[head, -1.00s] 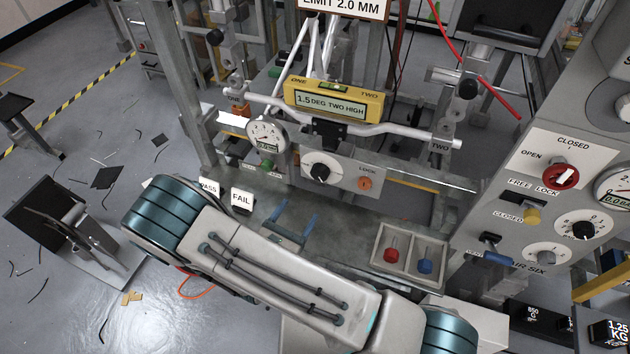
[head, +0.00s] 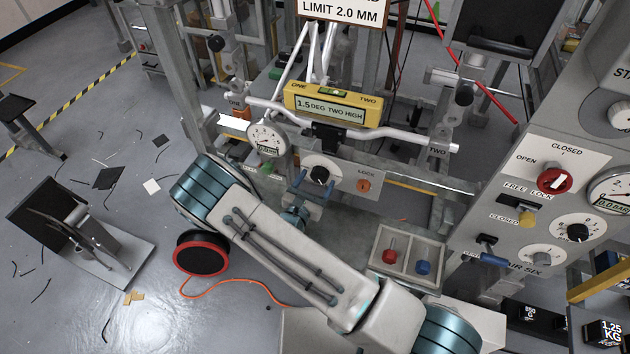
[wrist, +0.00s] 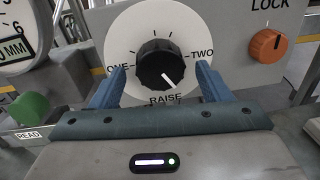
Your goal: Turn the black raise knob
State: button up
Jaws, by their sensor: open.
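The black raise knob (wrist: 160,66) sits on a round white dial marked ONE, TWO and RAISE. Its white pointer line points down and right. In the head view the knob (head: 320,175) shows on the grey panel below the yellow level. My gripper (wrist: 155,88) is open, with one blue finger on each side of the knob. Gaps show between the fingers and the knob, and I cannot see any touch. In the head view my gripper (head: 311,188) is just in front of the knob, partly hidden by my arm.
An orange LOCK knob (wrist: 267,45) is right of the dial. A green READ button (wrist: 28,106) and a dial gauge (head: 267,139) are to the left. The yellow level (head: 333,103) reads "1.5 DEG TWO HIGH". A tray (head: 377,243) with red and blue knobs stands lower right.

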jog(key=shift+w, duration=0.1)
jog(key=c, duration=1)
jog(key=shift+n, duration=0.4)
jog(key=n, duration=0.5)
jog(key=shift+d, duration=0.15)
jog(key=n, duration=0.6)
jog(key=shift+t+p, duration=0.3)
jog(key=shift+p, duration=0.1)
jog(key=shift+n, duration=0.3)
